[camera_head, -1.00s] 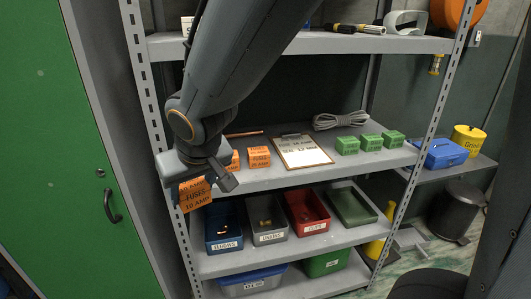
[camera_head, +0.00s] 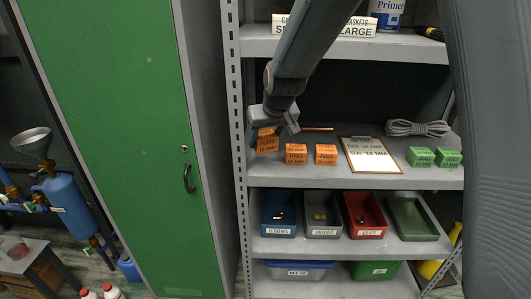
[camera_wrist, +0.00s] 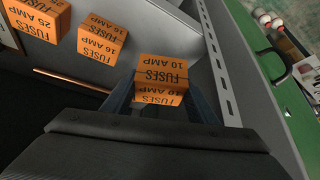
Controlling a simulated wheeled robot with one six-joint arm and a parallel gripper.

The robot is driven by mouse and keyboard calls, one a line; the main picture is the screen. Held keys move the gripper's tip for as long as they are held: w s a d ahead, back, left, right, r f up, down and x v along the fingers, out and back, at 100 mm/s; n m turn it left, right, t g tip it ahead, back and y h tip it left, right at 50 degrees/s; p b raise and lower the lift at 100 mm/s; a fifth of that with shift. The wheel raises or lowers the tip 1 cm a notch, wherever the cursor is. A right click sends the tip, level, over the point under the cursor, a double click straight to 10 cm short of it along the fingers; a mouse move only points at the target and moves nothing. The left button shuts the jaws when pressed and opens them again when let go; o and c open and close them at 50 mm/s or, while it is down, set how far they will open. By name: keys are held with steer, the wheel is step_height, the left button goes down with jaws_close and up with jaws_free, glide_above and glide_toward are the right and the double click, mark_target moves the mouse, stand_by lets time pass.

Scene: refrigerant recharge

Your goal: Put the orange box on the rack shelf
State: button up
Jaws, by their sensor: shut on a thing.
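My gripper (camera_head: 272,126) is shut on an orange fuse box (camera_head: 267,143) labelled 10 AMP. It is over the left end of the middle rack shelf (camera_head: 380,180), beside the left upright. In the wrist view the box (camera_wrist: 162,72) sits between the fingers. I cannot tell whether its underside touches the shelf. Two other orange fuse boxes stand to its right on the shelf, a nearer one (camera_head: 296,153) and a farther one (camera_head: 326,154).
A copper-coloured rod (camera_head: 318,129) lies behind the boxes. A clipboard (camera_head: 370,155), a coiled rope (camera_head: 418,128) and green boxes (camera_head: 421,156) are further right. Bins, including a blue one (camera_head: 279,230), fill the shelf below. A green cabinet (camera_head: 130,120) stands left of the rack.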

mark_target(265, 145)
steer(key=x, duration=0.3)
steer(key=shift+s+d+f+p, duration=0.15)
steer(key=shift+d+f+p, duration=0.1)
steer(key=shift+p, duration=0.15)
step_height(265, 145, down, 3)
steer(key=shift+f, duration=0.2)
steer(key=shift+w+f+p, duration=0.2)
steer(key=shift+f+p, duration=0.05)
steer(key=shift+p, duration=0.05)
steer(key=shift+f, duration=0.15)
steer(key=o, duration=0.8)
